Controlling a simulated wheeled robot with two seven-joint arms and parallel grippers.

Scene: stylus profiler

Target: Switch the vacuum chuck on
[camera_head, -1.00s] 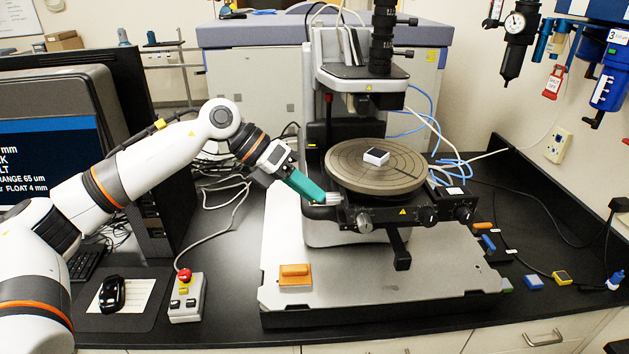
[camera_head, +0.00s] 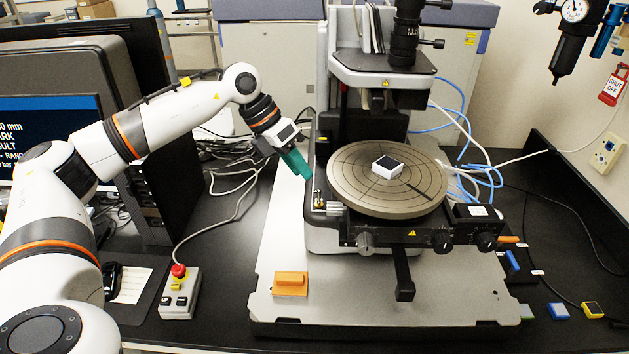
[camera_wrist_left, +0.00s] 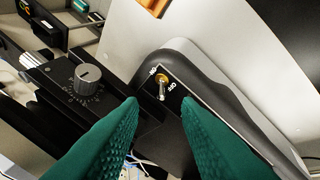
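The vacuum toggle switch (camera_head: 318,199) stands on the left front corner of the profiler base, left of the round chuck (camera_head: 345,196). In the left wrist view the metal toggle (camera_wrist_left: 162,90) rises from a dark plate with ON and OFF labels; I cannot tell its setting for sure. My left gripper (camera_head: 307,177) points down toward the switch from the upper left. Its teal fingers (camera_wrist_left: 161,103) are apart, with the toggle seen in the gap between them; no contact shows. A small white block with a dark top (camera_head: 387,166) sits on the chuck. My right gripper is out of view.
The microscope column (camera_head: 407,35) rises behind the chuck. An orange block (camera_head: 291,281) lies on the base plate. A control box with a red button (camera_head: 180,290) stands on the bench at left.

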